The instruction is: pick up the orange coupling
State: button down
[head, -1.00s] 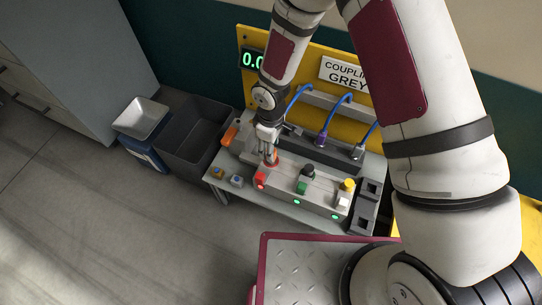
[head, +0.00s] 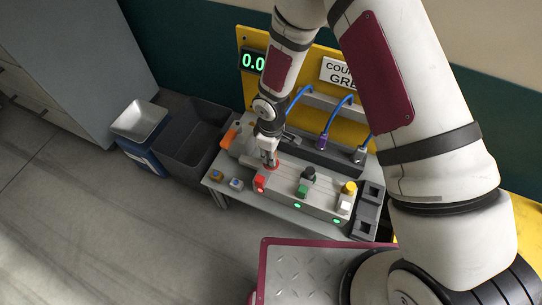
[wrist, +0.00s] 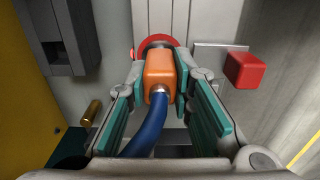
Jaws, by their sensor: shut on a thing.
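The orange coupling (wrist: 160,70) with a blue hose (wrist: 148,130) sits between the green pads of my gripper (wrist: 160,80) in the wrist view. My gripper is shut on it. A red ring (wrist: 157,41) shows right behind the coupling's far end; I cannot tell whether the coupling is seated in it. In the head view my gripper (head: 268,160) points down at the left end of the grey panel block (head: 325,205), by the red button (head: 260,183). The coupling is mostly hidden there.
The block carries black, green, yellow and white buttons. Blue hoses (head: 338,105) hang behind it. An orange object (head: 229,139) lies at the table's left, with small blocks (head: 236,183) in front.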

notch_tip(320, 180, up, 10)
jog(key=p, duration=0.3)
jog(key=shift+r+p, duration=0.1)
jog(key=shift+p, duration=0.3)
jog(key=shift+r+p, duration=1.35)
jog(key=shift+r, duration=0.6)
